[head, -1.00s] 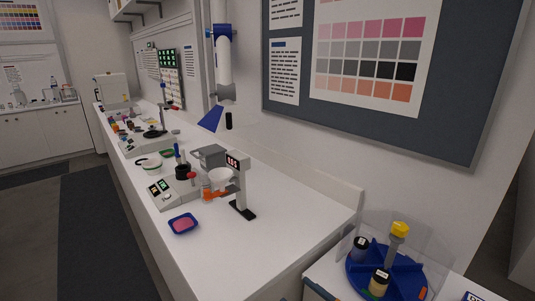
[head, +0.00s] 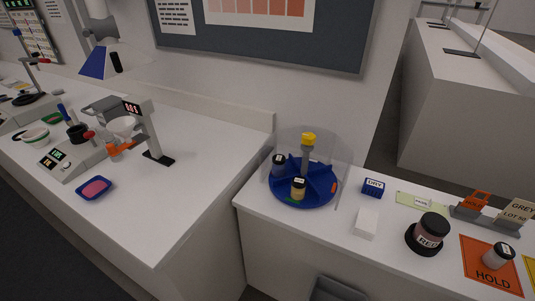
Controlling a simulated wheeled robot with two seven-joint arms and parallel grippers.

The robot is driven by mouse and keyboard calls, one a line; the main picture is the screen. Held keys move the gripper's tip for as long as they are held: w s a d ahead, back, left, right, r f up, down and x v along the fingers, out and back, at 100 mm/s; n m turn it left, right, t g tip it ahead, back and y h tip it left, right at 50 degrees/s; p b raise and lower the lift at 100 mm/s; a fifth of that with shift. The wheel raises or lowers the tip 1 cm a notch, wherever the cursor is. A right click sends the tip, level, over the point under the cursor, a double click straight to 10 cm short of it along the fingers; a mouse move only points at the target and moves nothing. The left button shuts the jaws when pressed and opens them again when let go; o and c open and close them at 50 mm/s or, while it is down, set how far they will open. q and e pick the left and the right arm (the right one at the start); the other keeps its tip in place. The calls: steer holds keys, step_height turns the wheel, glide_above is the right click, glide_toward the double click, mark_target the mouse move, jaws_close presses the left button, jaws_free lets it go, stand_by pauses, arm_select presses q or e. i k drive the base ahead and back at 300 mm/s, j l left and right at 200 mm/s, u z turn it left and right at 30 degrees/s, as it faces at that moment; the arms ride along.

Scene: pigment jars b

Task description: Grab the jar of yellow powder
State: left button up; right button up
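A jar of yellow powder (head: 298,189) with a dark lid stands upright in the front part of a blue divided turntable (head: 321,194). A second jar with dark blue-grey contents (head: 278,165) stands in another compartment at the left. The turntable has a grey centre post with a yellow knob (head: 309,138). A clear curved guard (head: 341,158) rises around its back and sides. Neither of my grippers is in view.
The side counter also holds a blue labelled block (head: 372,187), a white block (head: 365,223), a RED jar (head: 430,233) and a grey jar (head: 498,256) on an orange HOLD mat (head: 478,277). The long bench (head: 190,200) at left has free room at its right end.

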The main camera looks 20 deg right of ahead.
mark_target(299, 186)
steer(key=i+z, duration=0.15)
steer(key=z, duration=0.3)
steer(key=i+j+z, duration=0.1)
steer(key=z, duration=0.3)
steer(key=i+j+z, duration=0.1)
steer(key=z, duration=0.35)
steer(key=i+j+z, duration=0.1)
steer(key=z, duration=0.35)
steer(key=j+z, duration=0.25)
steer(key=z, duration=0.2)
